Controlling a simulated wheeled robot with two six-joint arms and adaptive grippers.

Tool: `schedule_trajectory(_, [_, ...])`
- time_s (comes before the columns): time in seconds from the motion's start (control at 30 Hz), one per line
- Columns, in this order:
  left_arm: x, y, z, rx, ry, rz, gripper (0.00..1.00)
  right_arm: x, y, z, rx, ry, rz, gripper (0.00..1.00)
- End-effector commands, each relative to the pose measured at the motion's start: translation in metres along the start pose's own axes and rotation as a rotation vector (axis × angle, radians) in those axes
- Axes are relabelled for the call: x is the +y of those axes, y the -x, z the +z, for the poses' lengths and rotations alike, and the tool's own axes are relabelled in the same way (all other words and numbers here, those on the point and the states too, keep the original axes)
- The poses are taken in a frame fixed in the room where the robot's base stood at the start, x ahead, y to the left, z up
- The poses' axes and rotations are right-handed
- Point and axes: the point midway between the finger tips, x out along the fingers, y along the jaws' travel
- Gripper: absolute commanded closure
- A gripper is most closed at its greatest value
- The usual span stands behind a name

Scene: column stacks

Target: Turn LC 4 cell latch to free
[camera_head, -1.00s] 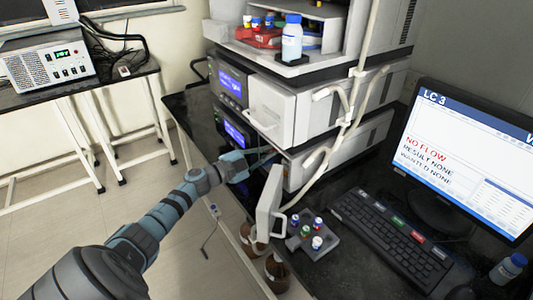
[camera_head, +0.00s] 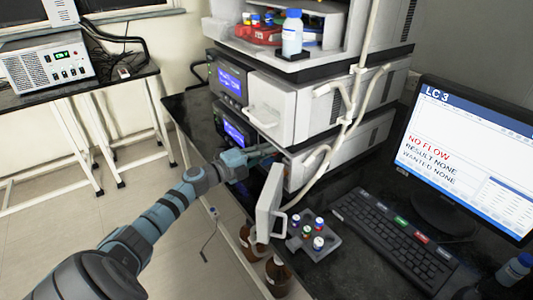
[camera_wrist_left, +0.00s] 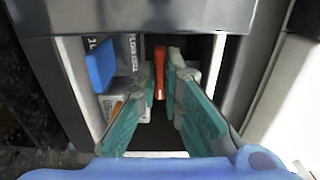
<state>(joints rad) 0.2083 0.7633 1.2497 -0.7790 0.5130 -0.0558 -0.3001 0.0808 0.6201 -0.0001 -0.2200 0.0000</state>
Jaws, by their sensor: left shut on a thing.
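My left gripper (camera_head: 262,153) reaches into the open front of the lower instrument module (camera_head: 345,145). In the left wrist view its teal fingers (camera_wrist_left: 165,80) are closed around a narrow orange-red lever (camera_wrist_left: 160,67), which looks like the cell latch. In the head view the latch is too small to make out. My right gripper does not show.
The module's open door (camera_head: 270,203) stands right beside my left gripper. A vial tray (camera_head: 318,243), keyboard (camera_head: 395,232) and monitor (camera_head: 465,150) reading "LC 3" and "NO FLOW" are to the right. Pale tubing (camera_head: 347,125) hangs across the stack.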

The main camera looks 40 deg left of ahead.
Motion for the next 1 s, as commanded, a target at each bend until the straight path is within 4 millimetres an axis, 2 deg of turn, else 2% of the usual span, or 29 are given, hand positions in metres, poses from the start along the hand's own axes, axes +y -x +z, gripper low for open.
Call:
schedule_trajectory(0.47, [0.002,0.001,-0.001,0.002,-0.017,0.004,1.0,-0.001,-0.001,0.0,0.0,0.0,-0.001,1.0])
schedule_trajectory(0.5, [0.002,0.001,-0.001,0.002,-0.017,0.004,0.89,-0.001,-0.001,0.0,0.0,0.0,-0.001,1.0])
schedule_trajectory(0.53, [0.002,0.001,-0.001,0.002,-0.017,0.004,0.85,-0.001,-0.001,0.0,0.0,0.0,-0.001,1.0])
schedule_trajectory(0.83, [0.001,0.001,0.0,0.001,-0.016,0.002,0.84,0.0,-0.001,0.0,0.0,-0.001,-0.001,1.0])
schedule_trajectory(0.93, [0.002,0.009,0.001,0.0,-0.016,0.003,0.84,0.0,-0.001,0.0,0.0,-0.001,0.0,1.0])
schedule_trajectory(1.0, [0.002,0.021,0.0,0.001,-0.017,0.005,0.84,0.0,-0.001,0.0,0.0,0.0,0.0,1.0])
